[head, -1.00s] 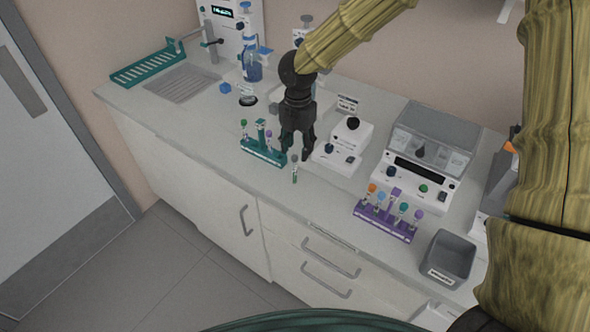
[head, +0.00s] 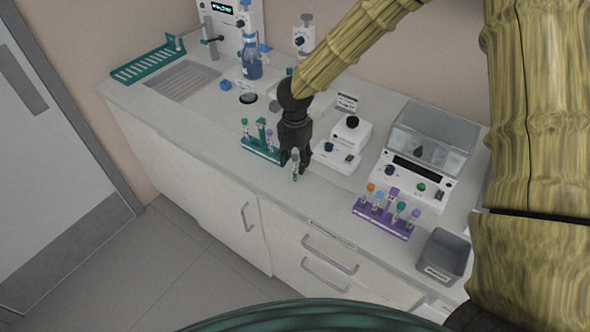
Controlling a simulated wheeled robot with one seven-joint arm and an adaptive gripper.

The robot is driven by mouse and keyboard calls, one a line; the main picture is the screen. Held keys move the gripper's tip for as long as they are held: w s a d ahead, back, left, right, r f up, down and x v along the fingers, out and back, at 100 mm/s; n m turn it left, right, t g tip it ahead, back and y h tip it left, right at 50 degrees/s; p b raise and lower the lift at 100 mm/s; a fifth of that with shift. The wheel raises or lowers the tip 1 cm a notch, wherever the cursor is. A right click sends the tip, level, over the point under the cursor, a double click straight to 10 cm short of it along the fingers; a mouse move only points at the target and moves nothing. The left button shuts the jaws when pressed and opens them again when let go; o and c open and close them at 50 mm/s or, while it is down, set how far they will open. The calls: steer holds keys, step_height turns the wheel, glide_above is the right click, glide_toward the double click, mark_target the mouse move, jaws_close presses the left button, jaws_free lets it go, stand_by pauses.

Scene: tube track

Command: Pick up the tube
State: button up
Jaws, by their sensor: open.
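A single tube (head: 295,168) with a grey cap stands upright near the front edge of the counter, apart from the racks. My gripper (head: 296,163) points down at the tube, low over the counter. Its dark fingers are open and show on either side of the tube or just behind it. I cannot tell whether they touch it.
A green rack with tubes (head: 262,154) stands close on the left. A white device with knobs (head: 337,157) is close on the right. A purple rack (head: 381,219) and a grey bin (head: 444,256) are farther right. The sink (head: 183,80) is at far left.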

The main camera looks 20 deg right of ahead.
jaws_close()
steer(key=shift+r, duration=0.1)
steer(key=shift+r+b, duration=0.5)
steer(key=shift+r, duration=0.05)
step_height(320, 180, up, 2)
steer(key=shift+b, duration=0.6)
steer(key=s+r+b, duration=0.1)
steer(key=s+b, duration=0.4)
steer(key=s, duration=1.1)
steer(key=shift+d+r, duration=0.15)
steer(key=shift+r, duration=0.2)
steer(key=shift+r+p, duration=0.1)
steer(key=shift+p, duration=0.35)
